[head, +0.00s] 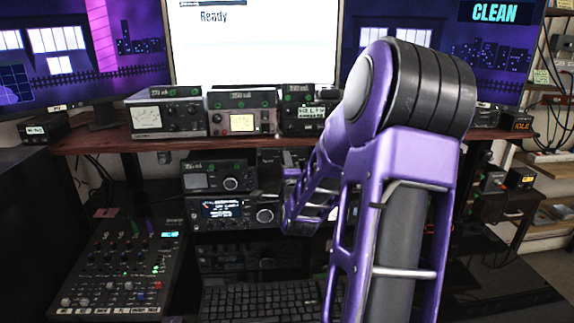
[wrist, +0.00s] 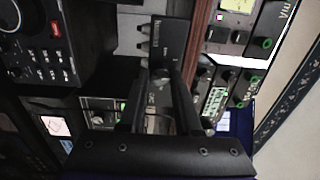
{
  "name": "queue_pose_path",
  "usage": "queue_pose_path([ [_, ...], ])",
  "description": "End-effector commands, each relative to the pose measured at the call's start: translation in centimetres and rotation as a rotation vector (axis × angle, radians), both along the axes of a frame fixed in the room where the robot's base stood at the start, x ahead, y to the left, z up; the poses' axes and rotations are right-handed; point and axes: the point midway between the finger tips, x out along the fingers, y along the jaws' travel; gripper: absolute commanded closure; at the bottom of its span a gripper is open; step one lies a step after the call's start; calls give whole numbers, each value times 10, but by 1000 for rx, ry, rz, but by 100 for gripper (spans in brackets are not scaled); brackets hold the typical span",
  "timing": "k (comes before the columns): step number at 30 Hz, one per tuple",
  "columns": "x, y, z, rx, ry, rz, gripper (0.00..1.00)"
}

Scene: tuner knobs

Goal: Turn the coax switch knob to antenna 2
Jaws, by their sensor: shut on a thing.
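The coax switch (wrist: 172,42) is a small dark box with pale lettering in the wrist view, turned on its side in that picture. Metal connectors (wrist: 145,38) stick out along its left edge. My gripper (wrist: 162,76) is shut on the knob (wrist: 161,73) at the lower part of the box, a finger on either side. The fingers hide most of the knob, and its pointer and the position marks are too small to read.
Stacked radios (head: 215,177) stand close to the gripper under the wooden shelf (head: 100,141). More radios (head: 243,115) stand on the shelf. A mixer (head: 120,270) and a keyboard (head: 255,303) lie below. In the wrist view, equipment crowds both sides.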

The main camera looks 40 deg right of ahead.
Motion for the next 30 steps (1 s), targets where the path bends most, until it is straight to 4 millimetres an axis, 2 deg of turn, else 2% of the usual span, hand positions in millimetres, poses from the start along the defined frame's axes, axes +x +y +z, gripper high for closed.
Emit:
queue_pose_path([
  [12, 0, 0, 2, 3, -7, -1, 100],
  [13, 0, 0, 2, 3, -7, -1, 66],
  [18, 0, 0, 1, 3, -5, -1, 38],
  [30, 1, 0, 0, 4, -3, 0, 38],
])
